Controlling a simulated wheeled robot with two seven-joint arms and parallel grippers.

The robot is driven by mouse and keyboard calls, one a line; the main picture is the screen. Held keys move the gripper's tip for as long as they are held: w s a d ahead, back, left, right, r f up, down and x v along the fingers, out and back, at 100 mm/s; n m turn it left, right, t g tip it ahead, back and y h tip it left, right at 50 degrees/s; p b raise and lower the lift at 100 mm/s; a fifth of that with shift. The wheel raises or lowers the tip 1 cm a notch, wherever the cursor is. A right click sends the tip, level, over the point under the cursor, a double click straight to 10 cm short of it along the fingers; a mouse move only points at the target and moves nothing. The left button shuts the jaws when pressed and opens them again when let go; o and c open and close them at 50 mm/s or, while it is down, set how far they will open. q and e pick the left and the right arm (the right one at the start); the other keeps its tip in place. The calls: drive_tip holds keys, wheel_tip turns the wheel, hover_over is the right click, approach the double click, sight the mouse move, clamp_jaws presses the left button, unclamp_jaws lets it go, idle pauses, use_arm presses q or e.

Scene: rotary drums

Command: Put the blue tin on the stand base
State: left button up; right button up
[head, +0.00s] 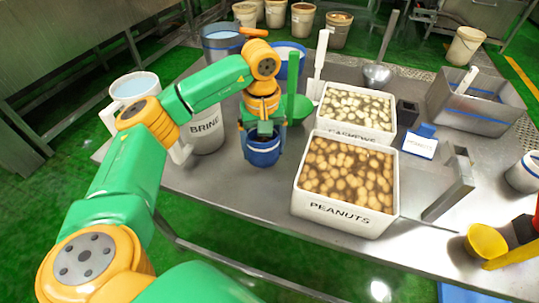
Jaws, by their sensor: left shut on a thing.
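The blue tin (262,153) is in the middle of the head view, left of the peanuts box. My left gripper (263,131) reaches down from above and is shut on the tin near its rim. The tin looks upright; whether it touches the table I cannot tell. A grey metal angled piece (462,178) stands right of the peanuts box and may be the stand base; I cannot tell for sure. My right gripper is not in view.
The white peanuts box (343,218) and the cashews box (357,136) fill the middle of the steel table (245,203). A white brine pitcher (207,130) is left of the tin.

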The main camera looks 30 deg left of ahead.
sight(264, 159)
use_arm(q)
wheel_tip(264, 159, down, 3)
drive_tip(key=shift+f, duration=0.2)
drive_tip(key=shift+w+f, duration=0.2)
drive_tip(key=shift+f, duration=0.1)
drive_tip(key=shift+s+f, duration=0.1)
drive_tip(key=shift+s, duration=0.05)
drive_tip(key=o, duration=1.3)
